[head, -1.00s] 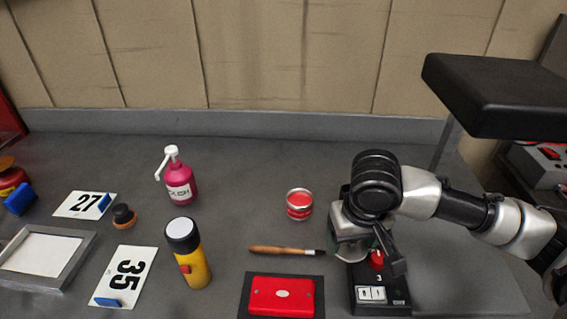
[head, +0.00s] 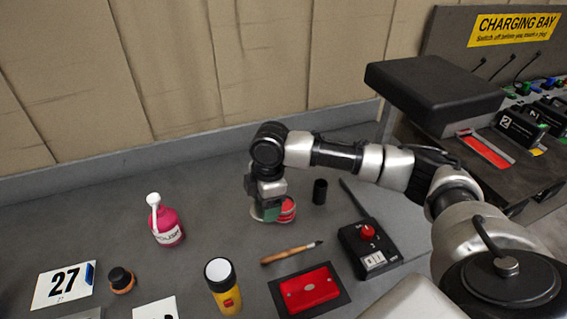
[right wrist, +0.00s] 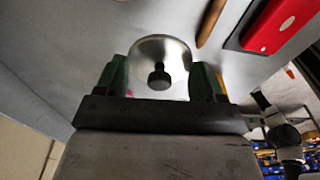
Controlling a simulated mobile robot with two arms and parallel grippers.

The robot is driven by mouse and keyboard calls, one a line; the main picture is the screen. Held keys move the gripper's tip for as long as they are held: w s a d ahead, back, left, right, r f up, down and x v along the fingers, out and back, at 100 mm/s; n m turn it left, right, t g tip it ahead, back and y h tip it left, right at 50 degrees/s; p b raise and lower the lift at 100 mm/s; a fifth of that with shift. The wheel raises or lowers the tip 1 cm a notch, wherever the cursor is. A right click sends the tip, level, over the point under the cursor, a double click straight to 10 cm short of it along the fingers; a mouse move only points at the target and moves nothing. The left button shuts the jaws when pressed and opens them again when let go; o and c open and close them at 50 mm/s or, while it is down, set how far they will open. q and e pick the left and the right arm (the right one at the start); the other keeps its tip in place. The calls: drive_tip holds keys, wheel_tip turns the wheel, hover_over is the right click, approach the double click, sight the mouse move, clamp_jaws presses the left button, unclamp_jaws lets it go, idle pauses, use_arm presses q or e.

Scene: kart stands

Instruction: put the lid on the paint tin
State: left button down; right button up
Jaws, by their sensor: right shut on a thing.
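My right gripper (head: 265,205) is at the paint tin in the head view. In the right wrist view, its green fingers (right wrist: 160,78) are shut on the lid (right wrist: 148,50), a round silvery disc with a black knob. The red paint tin (head: 288,209) is upright on the grey bench, partly hidden behind my gripper. In the wrist view the lid hides what lies behind it. I cannot tell whether the lid touches the tin. My left gripper is not in view.
A paintbrush (head: 288,253), a red box (head: 309,291) on a dark mat and a black switch box (head: 370,250) lie in front. A black cylinder (head: 320,191) stands right of the tin. A pink pump bottle (head: 166,227) and a yellow torch (head: 223,286) stand left.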

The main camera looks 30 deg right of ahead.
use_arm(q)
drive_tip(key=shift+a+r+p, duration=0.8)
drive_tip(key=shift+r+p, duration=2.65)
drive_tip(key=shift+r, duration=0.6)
use_arm(e)
drive_tip(key=w+d+f+n+b, duration=0.1)
drive_tip(key=d+n, duration=0.1)
drive_tip(key=n, duration=0.2)
drive_tip(key=w+d+f+n+g+b, duration=0.1)
drive_tip(key=d+n, duration=0.2)
drive_tip(key=n, duration=0.2)
drive_tip(key=w+d+f+n+b, duration=0.1)
drive_tip(key=d+n+b, duration=0.1)
drive_tip(key=n, duration=0.2)
drive_tip(key=shift+w+d+n+h, duration=0.2)
drive_tip(key=shift+d+n+h, duration=0.05)
drive_tip(key=shift+n+h, duration=0.05)
drive_tip(key=shift+f+b, duration=0.6)
drive_tip(key=shift+f, duration=0.5)
use_arm(q)
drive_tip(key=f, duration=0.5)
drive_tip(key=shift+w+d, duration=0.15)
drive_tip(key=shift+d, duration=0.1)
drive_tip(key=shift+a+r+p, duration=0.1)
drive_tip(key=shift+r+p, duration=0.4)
drive_tip(key=shift+p, duration=0.1)
use_arm(e)
drive_tip(key=shift+r, duration=0.15)
